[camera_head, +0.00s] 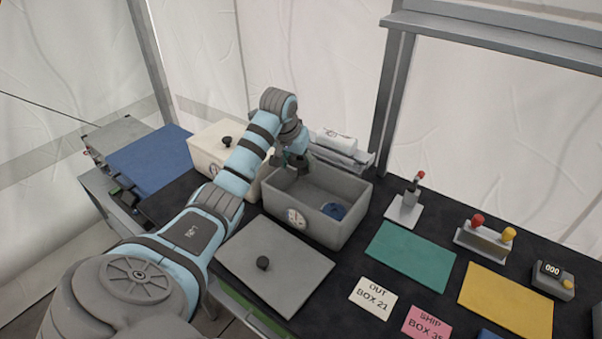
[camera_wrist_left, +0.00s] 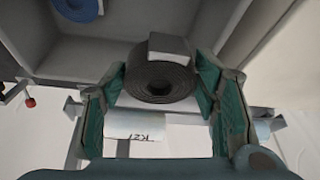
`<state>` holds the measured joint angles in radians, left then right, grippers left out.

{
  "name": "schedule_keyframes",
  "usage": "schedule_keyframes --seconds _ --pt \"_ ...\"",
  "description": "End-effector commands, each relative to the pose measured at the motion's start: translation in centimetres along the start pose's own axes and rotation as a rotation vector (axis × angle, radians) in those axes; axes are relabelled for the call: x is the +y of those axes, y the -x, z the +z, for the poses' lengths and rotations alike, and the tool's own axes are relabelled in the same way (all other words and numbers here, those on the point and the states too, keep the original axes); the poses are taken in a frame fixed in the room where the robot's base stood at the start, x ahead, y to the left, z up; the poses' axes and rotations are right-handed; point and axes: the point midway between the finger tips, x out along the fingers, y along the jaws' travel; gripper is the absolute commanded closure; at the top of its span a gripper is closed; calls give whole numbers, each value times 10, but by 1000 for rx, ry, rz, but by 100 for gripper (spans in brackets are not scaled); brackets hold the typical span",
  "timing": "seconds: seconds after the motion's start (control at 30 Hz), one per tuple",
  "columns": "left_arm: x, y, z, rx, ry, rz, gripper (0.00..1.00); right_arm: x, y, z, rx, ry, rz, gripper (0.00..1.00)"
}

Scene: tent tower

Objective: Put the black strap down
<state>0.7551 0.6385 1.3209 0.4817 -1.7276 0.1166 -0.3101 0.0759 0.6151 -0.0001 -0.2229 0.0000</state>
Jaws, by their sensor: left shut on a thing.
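The black strap (camera_wrist_left: 160,82) is a rolled coil with a pale grey end piece on top, in the left wrist view. My left gripper (camera_wrist_left: 166,72) is shut on it, with a teal finger on each side. In the head view my left gripper (camera_head: 294,162) hangs at the back left of the open grey box (camera_head: 322,226); the strap is hard to make out there. I cannot tell whether the strap touches the box. My right gripper is not in view.
A blue roll (camera_head: 334,211) lies in the box. A grey lid (camera_head: 274,268) lies in front. A closed cream box (camera_head: 207,140) stands to the left, and a rack with white packets (camera_head: 335,141) behind. Green (camera_head: 409,256) and yellow (camera_head: 507,300) mats lie bare at right.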

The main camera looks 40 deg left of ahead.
Motion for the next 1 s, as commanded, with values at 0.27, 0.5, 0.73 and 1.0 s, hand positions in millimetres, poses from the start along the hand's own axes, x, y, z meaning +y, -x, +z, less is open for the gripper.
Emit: schedule_keyframes --seconds 0.27,0.5,0.73,1.0 --pt "1 -68 28 -1 1 1 80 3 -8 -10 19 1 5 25" --pt "2 -106 44 -1 0 1 80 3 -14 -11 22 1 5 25" --pt "2 -114 46 3 -2 1 80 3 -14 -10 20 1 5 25" --pt "3 -116 47 1 -2 1 37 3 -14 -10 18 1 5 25"
